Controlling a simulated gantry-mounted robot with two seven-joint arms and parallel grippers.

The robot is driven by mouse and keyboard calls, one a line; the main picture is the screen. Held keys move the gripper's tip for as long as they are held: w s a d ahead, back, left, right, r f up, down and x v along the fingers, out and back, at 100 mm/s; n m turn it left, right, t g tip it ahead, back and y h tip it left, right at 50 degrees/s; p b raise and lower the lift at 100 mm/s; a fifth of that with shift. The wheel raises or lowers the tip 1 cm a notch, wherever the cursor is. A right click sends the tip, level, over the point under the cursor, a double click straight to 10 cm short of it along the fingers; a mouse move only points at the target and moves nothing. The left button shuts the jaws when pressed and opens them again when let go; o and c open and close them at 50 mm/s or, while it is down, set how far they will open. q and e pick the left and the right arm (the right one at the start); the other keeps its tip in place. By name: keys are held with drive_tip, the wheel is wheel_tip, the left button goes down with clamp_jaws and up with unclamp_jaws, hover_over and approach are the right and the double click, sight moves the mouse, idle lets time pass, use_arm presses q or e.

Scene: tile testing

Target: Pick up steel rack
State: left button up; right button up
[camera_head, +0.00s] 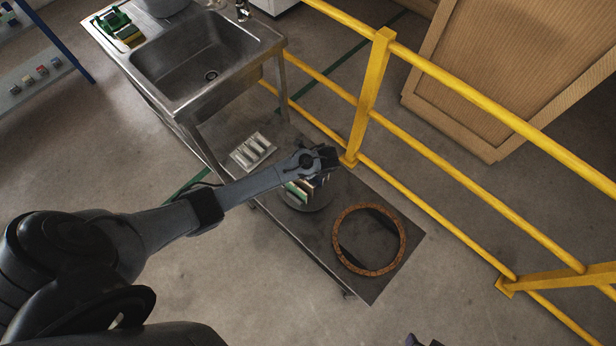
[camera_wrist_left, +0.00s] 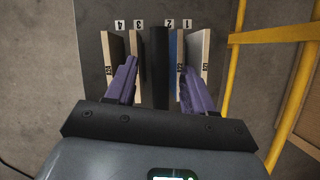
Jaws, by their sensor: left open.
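My left gripper (camera_head: 326,158) hangs over a rack of upright tiles on the low shelf of the sink unit; my arm partly hides it in the head view. In the left wrist view my open purple fingers (camera_wrist_left: 158,95) point down at the rack, on either side of its dark middle upright (camera_wrist_left: 160,65). Pale tiles (camera_wrist_left: 114,55) and a blue tile (camera_wrist_left: 177,60) stand around it, by labels 4, 3, 2 and 1. I cannot tell whether the fingers touch anything. A small dark part at the bottom edge, probably my right gripper (camera_head: 424,341), barely shows.
A brown ring (camera_head: 343,252) lies on the shelf (camera_head: 398,282) right of the rack. A slotted metal tray (camera_head: 252,150) lies to its left. The steel sink (camera_head: 205,62) stands above the shelf's far end. A yellow railing (camera_head: 372,85) runs close along the right side.

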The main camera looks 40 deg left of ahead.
use_arm(q)
drive_tip(key=shift+a+f, duration=0.15)
drive_tip(key=shift+f, duration=0.05)
drive_tip(key=shift+c, duration=0.3)
clamp_jaws()
idle(1.0)
drive_tip(key=shift+w+r, duration=0.1)
